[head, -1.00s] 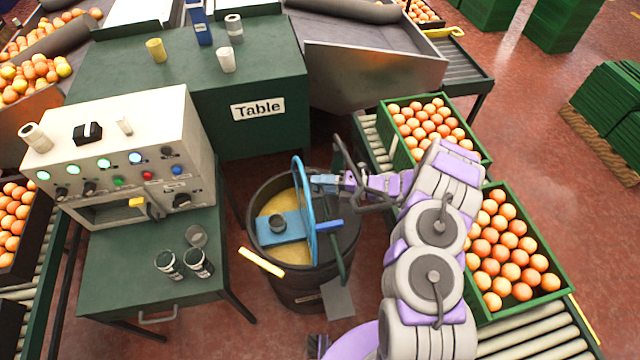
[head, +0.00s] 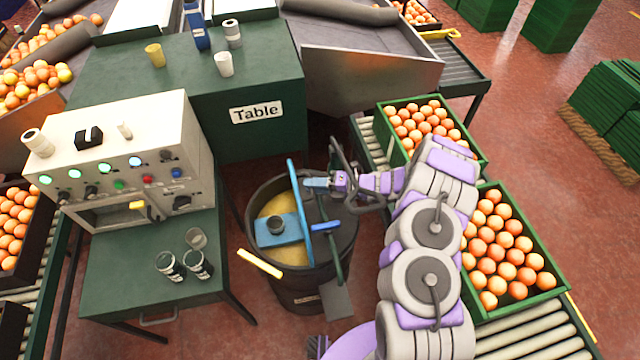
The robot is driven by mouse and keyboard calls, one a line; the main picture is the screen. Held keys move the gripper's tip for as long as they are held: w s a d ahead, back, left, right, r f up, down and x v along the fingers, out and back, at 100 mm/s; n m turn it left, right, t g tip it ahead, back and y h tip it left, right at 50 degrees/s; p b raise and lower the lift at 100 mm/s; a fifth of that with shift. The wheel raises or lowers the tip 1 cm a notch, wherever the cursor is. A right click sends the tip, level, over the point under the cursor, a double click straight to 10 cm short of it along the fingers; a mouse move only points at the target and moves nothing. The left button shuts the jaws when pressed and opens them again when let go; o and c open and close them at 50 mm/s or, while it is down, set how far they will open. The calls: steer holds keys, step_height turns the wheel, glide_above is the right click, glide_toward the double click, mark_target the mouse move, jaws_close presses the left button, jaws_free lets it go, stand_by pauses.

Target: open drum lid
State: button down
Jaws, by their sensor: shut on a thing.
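A dark drum (head: 296,292) stands on the floor in the middle, with yellowish content showing in the left half of its mouth. Its blue lid (head: 294,200) stands up across the mouth and is seen nearly edge-on. The right half of the top is dark. My wrist partly hides the drum's far right rim.
A green table (head: 160,290) with several cups and a control box (head: 118,150) stands at the left. The labelled table (head: 260,70) is behind. A yellow bar (head: 260,263) sits at the drum's front left.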

steer(key=shift+n+h, duration=0.3)
steer(key=shift+h, duration=0.6)
steer(key=a, duration=0.1)
steer(key=s+a+p, duration=0.1)
steer(key=a, duration=0.2)
steer(key=shift+s+a+f+p, duration=0.2)
steer(key=shift+s+a+p, duration=0.1)
steer(key=shift+s+a, duration=0.1)
steer(key=shift+d, duration=0.35)
steer(key=c, duration=1.3)
jaws_free()
steer(key=shift+w+d+f, duration=0.1)
steer(key=shift+w+d, duration=0.05)
steer(key=shift+w, duration=0.1)
steer(key=shift+o, duration=1)
steer(key=shift+w+a+r, duration=0.1)
steer(key=shift+a+r, duration=0.15)
steer(key=shift+a, duration=0.05)
steer(key=shift+d, duration=0.1)
